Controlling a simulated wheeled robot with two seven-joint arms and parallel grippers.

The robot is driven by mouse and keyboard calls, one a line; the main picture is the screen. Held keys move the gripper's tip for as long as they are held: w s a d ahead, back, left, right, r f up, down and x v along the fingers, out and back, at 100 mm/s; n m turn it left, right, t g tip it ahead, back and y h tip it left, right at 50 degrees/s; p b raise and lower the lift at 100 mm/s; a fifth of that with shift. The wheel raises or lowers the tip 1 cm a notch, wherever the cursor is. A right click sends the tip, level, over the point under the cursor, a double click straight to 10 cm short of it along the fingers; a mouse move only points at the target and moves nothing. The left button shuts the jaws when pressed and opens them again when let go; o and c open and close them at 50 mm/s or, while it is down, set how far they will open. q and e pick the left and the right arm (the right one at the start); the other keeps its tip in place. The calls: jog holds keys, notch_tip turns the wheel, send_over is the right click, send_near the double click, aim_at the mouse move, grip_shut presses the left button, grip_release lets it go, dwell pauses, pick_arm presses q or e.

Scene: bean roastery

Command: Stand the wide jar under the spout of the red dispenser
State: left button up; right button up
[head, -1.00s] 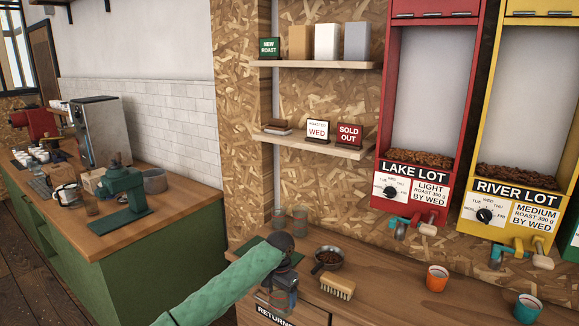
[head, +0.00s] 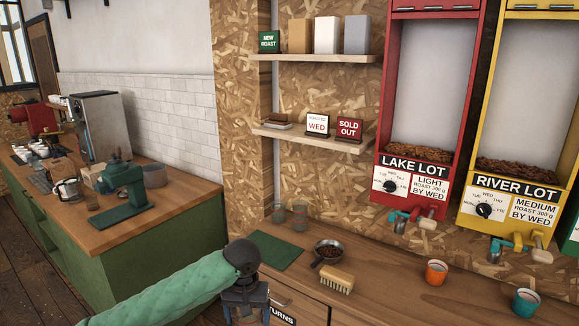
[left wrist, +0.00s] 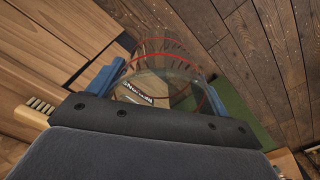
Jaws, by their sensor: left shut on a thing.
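My left gripper (head: 246,300) is low in front of the counter's front edge in the head view. In the left wrist view its blue fingers (left wrist: 160,82) are shut on a clear wide jar (left wrist: 168,50) with red rings, one finger on each side. The jar is mostly hidden behind the gripper in the head view. The red dispenser (head: 385,169), labelled LAKE LOT, hangs on the wall at the right. Its spout (head: 400,227) is below the label, with clear counter under it. My right gripper is not in view.
On the counter (head: 385,290) are a green mat (head: 275,250), two clear glasses (head: 299,213), a pan of beans (head: 329,252), a brush (head: 338,281), an orange cup (head: 436,272) and a teal cup (head: 526,302). A yellow dispenser (head: 513,182) hangs beside the red one.

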pick_arm(q)
jog(key=s+a+f, duration=0.4)
jog(key=a, duration=0.6)
jog(key=shift+n, duration=0.3)
jog(key=shift+s, duration=0.1)
